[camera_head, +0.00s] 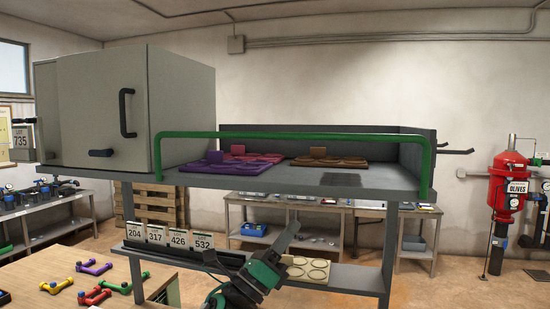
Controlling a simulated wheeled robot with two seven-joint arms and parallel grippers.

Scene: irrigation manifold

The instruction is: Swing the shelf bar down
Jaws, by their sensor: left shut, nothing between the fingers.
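The shelf bar (290,135) is a green tube across the front of the grey shelf (300,180). It stands raised above the shelf's front edge. Its left end bends down beside the grey cabinet, and its right end bends down at the shelf's right corner. My left gripper (288,236) is below the shelf, near the lower middle of the view. Its fingers point up and to the right, shut and empty, apart from the bar. My right gripper is not in view.
Purple pieces (232,165), red pieces (252,154) and brown pieces (325,160) lie behind the bar. A grey cabinet (185,105) stands on the shelf's left. A wooden table (60,285) with coloured fittings is at lower left.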

